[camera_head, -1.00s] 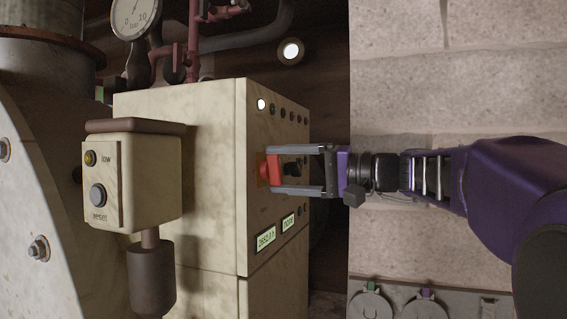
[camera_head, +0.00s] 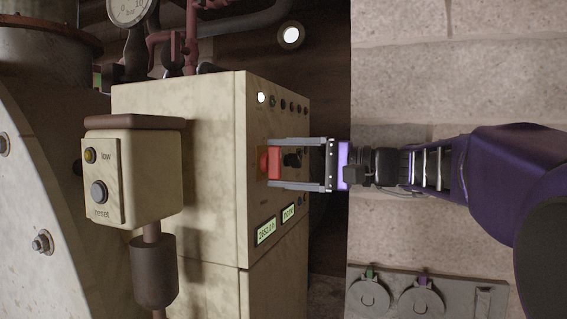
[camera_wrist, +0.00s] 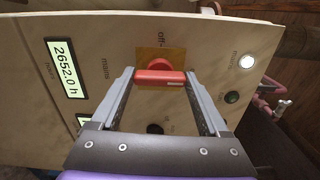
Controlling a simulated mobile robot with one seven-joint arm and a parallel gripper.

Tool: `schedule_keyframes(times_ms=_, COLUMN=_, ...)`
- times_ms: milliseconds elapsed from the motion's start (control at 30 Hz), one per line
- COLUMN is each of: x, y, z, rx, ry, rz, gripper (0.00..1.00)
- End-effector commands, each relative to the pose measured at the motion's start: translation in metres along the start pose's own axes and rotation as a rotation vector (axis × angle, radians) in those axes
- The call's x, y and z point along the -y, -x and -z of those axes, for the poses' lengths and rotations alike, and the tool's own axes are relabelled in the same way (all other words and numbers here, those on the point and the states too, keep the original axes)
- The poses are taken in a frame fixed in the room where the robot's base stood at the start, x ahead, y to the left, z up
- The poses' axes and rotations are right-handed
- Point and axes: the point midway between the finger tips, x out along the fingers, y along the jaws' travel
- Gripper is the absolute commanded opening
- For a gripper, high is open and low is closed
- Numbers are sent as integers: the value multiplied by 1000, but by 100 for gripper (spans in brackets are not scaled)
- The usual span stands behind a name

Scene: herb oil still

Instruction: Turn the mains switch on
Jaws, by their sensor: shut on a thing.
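The mains switch has a red handle (camera_head: 271,163) on a yellow plate on the front of the cream cabinet. In the wrist view the red handle (camera_wrist: 160,77) lies across the yellow-brown plate (camera_wrist: 160,55), with "off" printed above it and "mains" to its left. My gripper (camera_head: 270,163) reaches in from the right, its two grey fingers on either side of the handle and shut on it. The wrist view shows a fingertip at each end of the handle (camera_wrist: 159,76). The fingers partly hide the plate in the head view.
The cream cabinet (camera_head: 180,95) also carries a lit white lamp (camera_head: 261,98), several dark knobs or lamps and two displays, one (camera_head: 266,231) reading 2652.0 h. A box with a reset button (camera_head: 98,192) stands at left.

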Motion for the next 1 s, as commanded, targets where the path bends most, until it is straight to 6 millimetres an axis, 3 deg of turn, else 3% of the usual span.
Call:
schedule_keyframes(times_ms=100, x=0, y=0, z=0, rx=0, ry=-3, rz=1, gripper=22)
schedule_keyframes(times_ms=133, x=0, y=0, z=0, rx=-1, ry=-3, rz=1, gripper=82)
schedule_keyframes(times_ms=233, x=0, y=0, z=0, rx=-1, ry=-2, rz=0, gripper=100)
schedule_keyframes(times_ms=500, x=0, y=1, z=0, rx=-1, ry=0, rz=0, gripper=100)
schedule_keyframes(times_ms=633, x=0, y=13, z=1, rx=-3, ry=0, rz=1, gripper=100)
schedule_keyframes(times_ms=1000, x=-1, y=97, z=1, rx=-6, ry=0, rz=0, gripper=100)
